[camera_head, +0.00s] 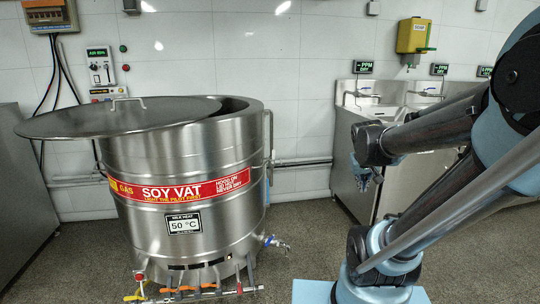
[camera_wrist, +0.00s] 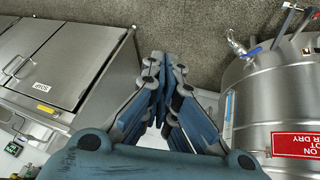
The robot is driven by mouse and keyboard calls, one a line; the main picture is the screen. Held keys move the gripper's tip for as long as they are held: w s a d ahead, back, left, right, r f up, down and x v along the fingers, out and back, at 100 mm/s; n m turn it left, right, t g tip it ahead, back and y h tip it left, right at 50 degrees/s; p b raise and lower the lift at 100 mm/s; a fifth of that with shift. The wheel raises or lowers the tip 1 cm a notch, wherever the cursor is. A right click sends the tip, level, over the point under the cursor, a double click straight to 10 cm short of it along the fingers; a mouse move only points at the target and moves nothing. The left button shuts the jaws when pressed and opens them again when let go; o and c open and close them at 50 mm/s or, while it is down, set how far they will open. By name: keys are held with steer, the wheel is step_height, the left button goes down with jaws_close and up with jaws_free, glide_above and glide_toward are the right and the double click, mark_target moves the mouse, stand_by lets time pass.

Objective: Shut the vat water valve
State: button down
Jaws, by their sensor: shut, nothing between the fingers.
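The soy vat (camera_head: 182,160) is a large steel drum with a red label and a 50 °C display. A small tap with a blue handle (camera_head: 277,243) sticks out low on its right side. The tap also shows in the wrist view (camera_wrist: 240,46), at upper right. I cannot tell whether it is the water valve or how far it is turned. My gripper (camera_head: 366,180) hangs right of the vat, apart from it and above the tap's height. In the wrist view its blue fingers (camera_wrist: 161,62) are together with nothing between them.
A round lid (camera_head: 110,118) lies partly across the vat's top, overhanging left. Orange-handled valves (camera_head: 188,289) line a pipe at its foot. Steel sink cabinets (camera_head: 352,170) stand at right, near my gripper. Clear floor (camera_head: 308,235) lies between vat and cabinets.

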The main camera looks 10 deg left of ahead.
steer(key=w+a+r+n+t, duration=0.1)
steer(key=w+r+t, duration=0.15)
steer(key=w, duration=0.85)
steer(key=w+a+r+n+t, duration=0.15)
steer(key=w+r, duration=0.25)
steer(key=w, duration=0.7)
steer(key=w+a+f+n+t+y, duration=0.1)
steer(key=w+a+n+t, duration=0.1)
steer(key=w+a, duration=0.35)
steer(key=w+a+n+t+y, duration=0.1)
steer(key=w+a+n+t, duration=0.15)
steer(key=w, duration=0.65)
steer(key=w+a+f+n+t+y, duration=0.1)
steer(key=w+a+n+t, duration=0.2)
steer(key=w, duration=0.4)
steer(key=w+a+f+n+y, duration=0.1)
steer(key=a+f+n+y, duration=0.3)
steer(key=a+f, duration=0.4)
steer(key=w+a+f+n+g+y, duration=0.1)
steer(key=a+f+n+y, duration=0.3)
steer(key=a, duration=0.8)
step_height(320, 180, down, 5)
steer(key=shift+w+r+n+y, duration=0.1)
steer(key=shift+w+n+y, duration=0.3)
steer(key=shift+w+y, duration=0.55)
steer(key=shift+s, duration=0.1)
